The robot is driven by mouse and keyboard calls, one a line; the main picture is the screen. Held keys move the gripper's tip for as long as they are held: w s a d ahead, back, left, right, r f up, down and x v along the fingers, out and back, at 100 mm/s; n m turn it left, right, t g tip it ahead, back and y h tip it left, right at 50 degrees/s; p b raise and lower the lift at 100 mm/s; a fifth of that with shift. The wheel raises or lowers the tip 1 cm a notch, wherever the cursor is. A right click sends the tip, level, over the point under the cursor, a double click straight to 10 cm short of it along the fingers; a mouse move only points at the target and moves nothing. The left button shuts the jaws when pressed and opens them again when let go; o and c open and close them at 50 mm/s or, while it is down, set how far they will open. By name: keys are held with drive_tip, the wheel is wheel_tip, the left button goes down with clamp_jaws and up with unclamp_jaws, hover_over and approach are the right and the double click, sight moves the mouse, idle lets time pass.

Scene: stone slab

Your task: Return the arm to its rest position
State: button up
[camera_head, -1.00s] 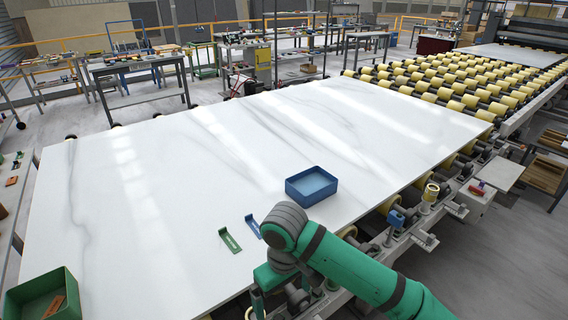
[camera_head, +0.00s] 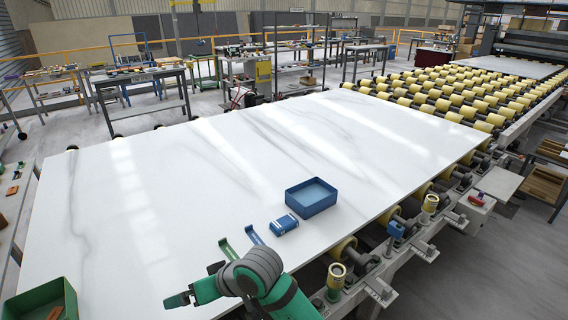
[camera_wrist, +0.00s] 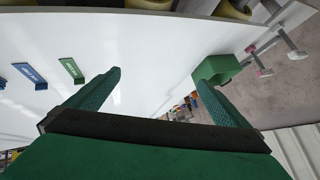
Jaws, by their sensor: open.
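My gripper (camera_head: 178,299) is over the near edge of the stone slab (camera_head: 150,190), low in the head view. In the wrist view its two green fingers (camera_wrist: 159,78) are spread apart with nothing between them. The arm is folded at the slab's near side, its grey joint beside the green label strip (camera_head: 228,249) and the blue label strip (camera_head: 254,236). Both strips also show in the wrist view, the blue one (camera_wrist: 30,76) left of the green one (camera_wrist: 71,70).
A blue bin (camera_head: 312,198) stands on the slab, with a small blue item (camera_head: 284,225) beside it. A green bin (camera_head: 42,302) is at the lower left and shows beyond the right finger in the wrist view (camera_wrist: 217,68). The slab's middle is clear.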

drive_tip(key=w+a+r+m+t+y, duration=0.2)
drive_tip(key=a+r+m+t+y, duration=0.25)
drive_tip(key=a+m+t, duration=0.2)
drive_tip(key=s+d+f+m+t+h, duration=0.2)
drive_tip(key=s+d+f+h, duration=0.1)
drive_tip(key=s+d+f, duration=0.1)
drive_tip(key=s+d+f+m+t+h, duration=0.2)
drive_tip(key=s+d+f+h, duration=0.1)
drive_tip(key=s+d+f, duration=0.2)
drive_tip(key=s+d+f+m+t+h, duration=0.2)
drive_tip(key=s+d+f+m+h, duration=0.1)
drive_tip(key=s+d+f+h, duration=0.1)
drive_tip(key=shift+s+d+f, duration=0.35)
drive_tip(key=shift+d+f, duration=0.3)
drive_tip(key=shift+f, duration=0.05)
drive_tip(key=shift+s+d+f, duration=0.35)
drive_tip(key=shift+d+f, duration=0.25)
drive_tip(key=shift+f, duration=0.1)
drive_tip(key=s+d+n+h, duration=0.1)
drive_tip(key=s+d+n, duration=0.2)
drive_tip(key=s+d, duration=0.3)
drive_tip(key=s+d+f+n+h, duration=0.1)
drive_tip(key=s+d, duration=0.5)
drive_tip(key=s, duration=0.8)
drive_tip(key=shift+s+n+h, duration=0.4)
drive_tip(key=shift+n+h, duration=0.05)
drive_tip(key=shift+n, duration=0.5)
